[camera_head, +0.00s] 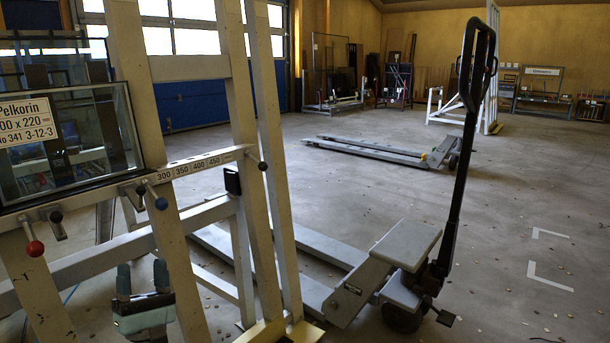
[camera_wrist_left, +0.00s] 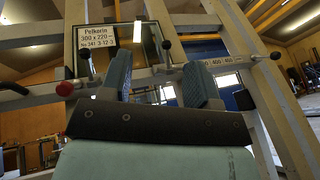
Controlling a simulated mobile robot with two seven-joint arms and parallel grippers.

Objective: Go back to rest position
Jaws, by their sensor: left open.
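My left gripper (camera_head: 142,282) is low at the left in the head view, in front of the glass frame's lower beam. Its two blue-grey fingers stand up, apart and empty. In the left wrist view my left gripper (camera_wrist_left: 160,82) points up toward the tilting glass frame (camera_wrist_left: 275,85), with a gap between the fingers. My right gripper is not in view.
A pallet jack (camera_head: 400,260) with a tall black handle stands close to the frame on the right. Another pallet jack (camera_head: 380,150) is farther back. Racks (camera_head: 540,85) line the back wall. Open concrete floor lies at the right.

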